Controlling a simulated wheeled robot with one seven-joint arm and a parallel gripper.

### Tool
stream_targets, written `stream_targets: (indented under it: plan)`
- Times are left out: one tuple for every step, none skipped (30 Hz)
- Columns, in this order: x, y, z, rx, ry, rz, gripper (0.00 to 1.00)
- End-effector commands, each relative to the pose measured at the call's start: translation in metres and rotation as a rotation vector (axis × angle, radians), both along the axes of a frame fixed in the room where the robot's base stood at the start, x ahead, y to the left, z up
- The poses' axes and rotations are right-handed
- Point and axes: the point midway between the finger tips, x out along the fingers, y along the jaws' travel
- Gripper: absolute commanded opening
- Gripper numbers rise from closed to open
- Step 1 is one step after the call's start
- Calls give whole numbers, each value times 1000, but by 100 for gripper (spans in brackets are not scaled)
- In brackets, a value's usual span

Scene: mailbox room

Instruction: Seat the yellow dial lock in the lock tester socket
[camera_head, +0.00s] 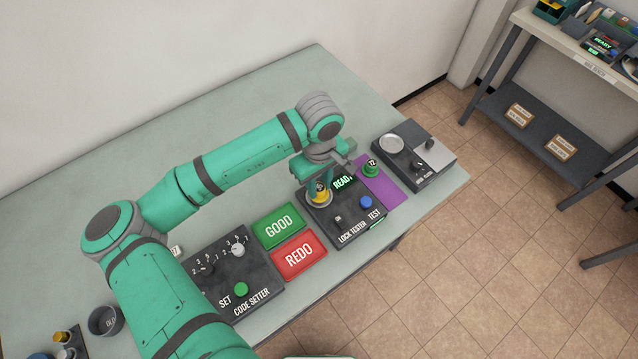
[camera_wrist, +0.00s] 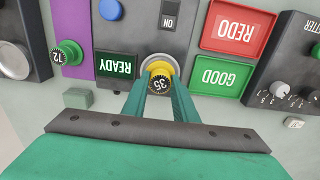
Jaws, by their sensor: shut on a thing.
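The yellow dial lock (camera_head: 319,191) has a black dial numbered 35 and is upright at the lock tester's socket. It also shows in the wrist view (camera_wrist: 157,76), between my fingertips. My gripper (camera_head: 320,187) is shut on it, and the fingers show in the wrist view (camera_wrist: 157,84). The lock tester (camera_head: 345,222) is a dark box with a lit READY display (camera_head: 343,182), a blue TEST button (camera_head: 366,202) and a small switch. A pale socket rim (camera_wrist: 158,60) shows around the lock. Whether the lock is fully down in the socket cannot be told.
A green lock (camera_head: 371,168) marked 12 stands on a purple mat (camera_head: 379,188) right of the tester. A dark device with a round plate (camera_head: 413,155) is beyond it. Left are the green GOOD tray (camera_head: 279,226), red REDO tray (camera_head: 299,255) and code setter (camera_head: 234,270).

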Motion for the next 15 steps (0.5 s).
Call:
stream_targets:
  plan:
    - [0,0,0,0,0,0,3]
    - [0,0,0,0,0,0,3]
    - [0,0,-1,0,0,0,3]
    - [0,0,-1,-1,1,0,3]
    - [0,0,-2,-1,1,0,3]
    - [0,0,-3,-1,1,0,3]
    - [0,0,-4,-1,1,0,3]
    - [0,0,-4,-1,2,0,3]
    - [0,0,-6,-2,1,0,3]
    - [0,0,-6,-2,1,0,3]
    - [0,0,-7,-2,1,0,3]
    - [0,0,-8,-1,0,0,3]
    - [0,0,-9,-1,0,0,3]
    - [0,0,-10,-1,0,0,3]
    - [0,0,-11,-1,0,0,3]
